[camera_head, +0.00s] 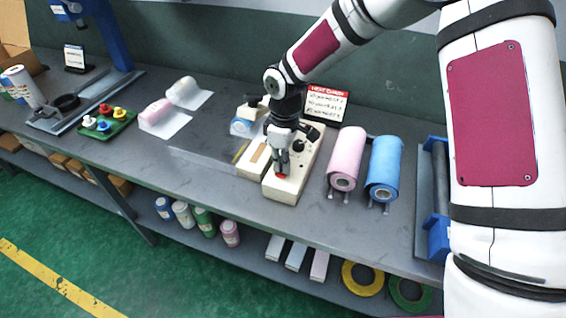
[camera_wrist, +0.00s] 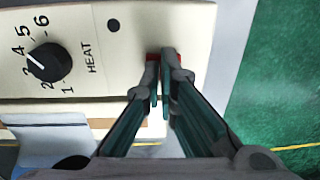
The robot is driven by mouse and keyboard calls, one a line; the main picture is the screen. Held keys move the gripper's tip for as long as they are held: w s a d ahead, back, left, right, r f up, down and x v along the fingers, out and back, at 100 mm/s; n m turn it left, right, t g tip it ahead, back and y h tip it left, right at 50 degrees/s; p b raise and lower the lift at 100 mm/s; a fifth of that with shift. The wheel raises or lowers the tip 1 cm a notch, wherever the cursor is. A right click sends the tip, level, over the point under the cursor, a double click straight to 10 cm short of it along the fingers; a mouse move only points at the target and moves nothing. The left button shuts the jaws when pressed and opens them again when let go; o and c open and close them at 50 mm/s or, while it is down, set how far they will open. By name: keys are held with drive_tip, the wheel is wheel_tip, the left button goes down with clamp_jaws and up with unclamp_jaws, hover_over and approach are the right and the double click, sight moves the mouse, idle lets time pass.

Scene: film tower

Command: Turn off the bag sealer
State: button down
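The bag sealer (camera_head: 287,190) is a cream, long-bodied unit on the grey bench in the head view. Its top panel (camera_wrist: 185,22) fills the upper part of the wrist view, with a black knob (camera_wrist: 47,62) marked HEAT and a small dark round spot (camera_wrist: 113,25). A red switch (camera_head: 280,176) sits near the sealer's front end. In the wrist view the red switch (camera_wrist: 177,56) is mostly hidden behind my fingertips. My gripper (camera_head: 282,169) points down over the switch. Its fingers (camera_wrist: 160,60) are together with only a thin gap; I cannot tell whether they touch the switch.
A pink roll (camera_head: 347,155) and a blue roll (camera_head: 384,165) stand close to the sealer's right. A heat chart sign (camera_head: 325,103) stands behind. A clear film sheet (camera_head: 205,160) lies left. A green tray (camera_head: 103,122) holds coloured pieces.

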drive_tip(key=shift+s+a+f, duration=0.15)
drive_tip(key=shift+s+f, duration=0.35)
drive_tip(key=shift+s, duration=0.25)
drive_tip(key=shift+a+r, duration=0.1)
drive_tip(key=shift+r, duration=0.35)
wheel_tip(320, 180, up, 12)
drive_tip(key=w, duration=0.2)
drive_tip(key=shift+d, duration=0.4)
drive_tip(key=shift+s, duration=0.1)
